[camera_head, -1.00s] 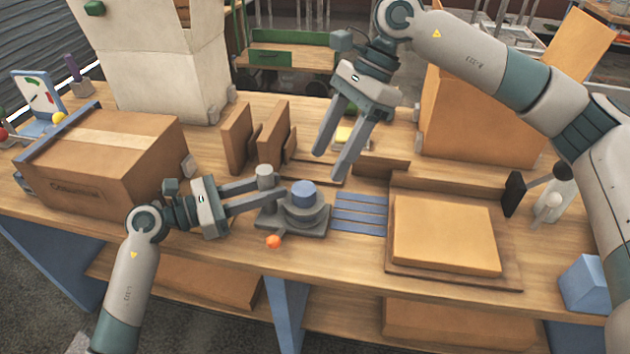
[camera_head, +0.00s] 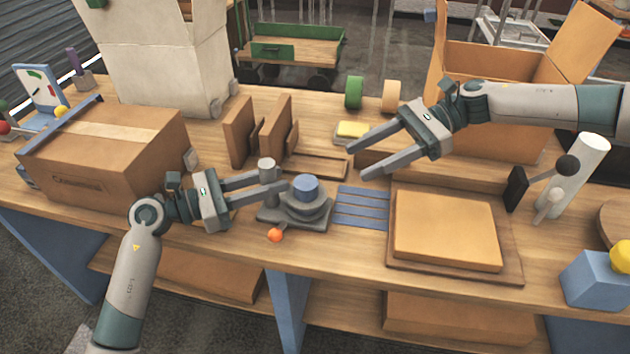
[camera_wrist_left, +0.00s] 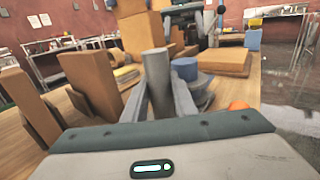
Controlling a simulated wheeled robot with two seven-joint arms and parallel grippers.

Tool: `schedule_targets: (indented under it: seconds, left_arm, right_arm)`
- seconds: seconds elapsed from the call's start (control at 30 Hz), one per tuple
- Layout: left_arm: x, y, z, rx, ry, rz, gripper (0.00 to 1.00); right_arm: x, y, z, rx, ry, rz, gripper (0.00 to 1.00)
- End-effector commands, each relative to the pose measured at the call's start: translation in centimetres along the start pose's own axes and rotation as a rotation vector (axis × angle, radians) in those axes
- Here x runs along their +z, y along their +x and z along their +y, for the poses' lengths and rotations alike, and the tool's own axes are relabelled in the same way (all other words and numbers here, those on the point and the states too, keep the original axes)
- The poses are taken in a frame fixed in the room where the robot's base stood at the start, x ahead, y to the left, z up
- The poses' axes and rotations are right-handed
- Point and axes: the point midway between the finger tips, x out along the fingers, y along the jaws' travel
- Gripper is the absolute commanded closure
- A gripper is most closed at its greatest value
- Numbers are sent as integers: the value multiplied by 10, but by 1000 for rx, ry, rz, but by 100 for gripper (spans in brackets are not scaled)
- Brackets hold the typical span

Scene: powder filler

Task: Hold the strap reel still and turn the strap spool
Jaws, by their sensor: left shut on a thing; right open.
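The strap reel (camera_head: 316,222) is a dark grey base near the table's front edge. On it sits a round grey spool with a blue cap (camera_head: 305,187); the cap also shows in the left wrist view (camera_wrist_left: 185,68). A grey upright post (camera_head: 267,170) stands at the reel's left side. My left gripper (camera_head: 272,184) is shut on this post, with a finger on each side of it in the left wrist view (camera_wrist_left: 157,100). My right gripper (camera_head: 360,158) is open and empty, above the table, up and right of the spool.
Blue strips (camera_head: 362,208) lie right of the reel, beside a tray with a tan block (camera_head: 445,230). An orange ball (camera_head: 276,235) is at the reel's front. A large carton (camera_head: 105,160) is left; upright brown boards (camera_head: 238,132) stand behind. A yellow block (camera_head: 352,130) lies behind.

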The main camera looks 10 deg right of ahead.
Motion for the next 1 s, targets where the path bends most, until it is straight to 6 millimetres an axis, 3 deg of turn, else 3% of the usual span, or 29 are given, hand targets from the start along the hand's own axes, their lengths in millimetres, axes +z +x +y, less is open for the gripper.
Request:
schedule_targets:
  seconds: [0.57,0.77,1.0]
  left_arm:
    - [1,0,0,0,0,-2,100]
    - [1,0,0,0,0,-2,100]
    - [1,0,0,0,0,-2,100]
  right_arm:
    - [-3,0,-3,-18,2,-6,46]
    - [-2,17,-3,-16,2,-7,46]
    - [-2,54,-3,-15,2,-5,46]
